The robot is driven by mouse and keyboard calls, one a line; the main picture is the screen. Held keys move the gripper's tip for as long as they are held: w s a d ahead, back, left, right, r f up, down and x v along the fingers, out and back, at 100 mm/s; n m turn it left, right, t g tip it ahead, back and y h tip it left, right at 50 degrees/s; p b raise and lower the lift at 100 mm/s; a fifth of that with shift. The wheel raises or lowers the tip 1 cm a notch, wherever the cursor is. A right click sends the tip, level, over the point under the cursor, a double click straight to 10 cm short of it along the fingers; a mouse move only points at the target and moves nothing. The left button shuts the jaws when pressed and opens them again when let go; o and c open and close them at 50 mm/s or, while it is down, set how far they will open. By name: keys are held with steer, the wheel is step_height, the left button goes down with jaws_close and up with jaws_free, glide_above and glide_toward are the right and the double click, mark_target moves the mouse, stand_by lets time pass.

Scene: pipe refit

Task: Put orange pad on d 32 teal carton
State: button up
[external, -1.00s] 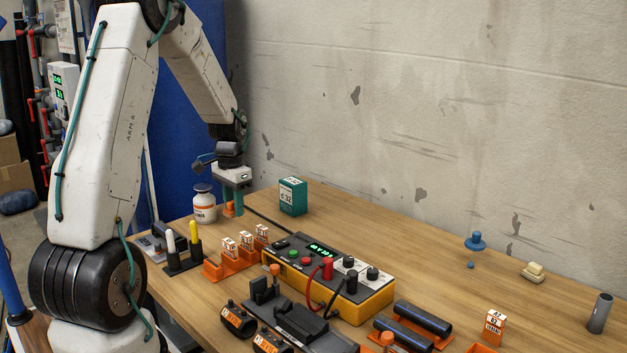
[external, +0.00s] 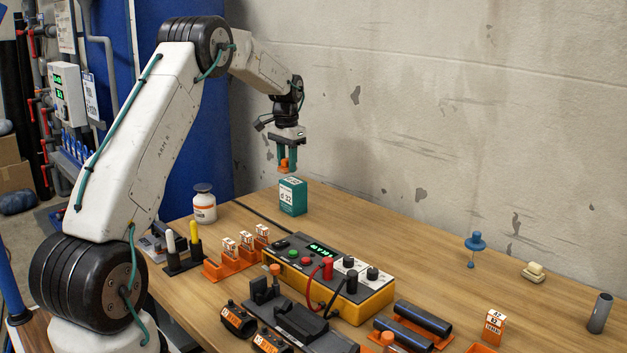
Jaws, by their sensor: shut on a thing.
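The teal carton (external: 292,197) stands upright on the wooden table near the wall, its white label reading d 32. My gripper (external: 286,165) points down just above the carton. Its teal fingers are shut on the small orange pad (external: 284,164), which is partly hidden between them. The pad appears to be a little above the carton's top; a small gap shows between them, though the exact distance is hard to tell.
A white jar (external: 204,207) with an orange label stands left of the carton. A yellow and black control box (external: 325,270) with cables sits in front. Orange holders (external: 226,264) with white tags stand to its left. The table right of the carton is mostly clear.

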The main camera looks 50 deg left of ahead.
mark_target(293, 180)
steer(key=w, duration=0.1)
steer(key=w+a, duration=0.1)
steer(key=w, duration=0.1)
steer(key=shift+f, duration=1.9)
steer(key=shift+f, duration=0.1)
steer(key=o, duration=0.9)
steer(key=shift+o, duration=0.2)
step_height(293, 180, up, 12)
steer(key=shift+r, duration=0.2)
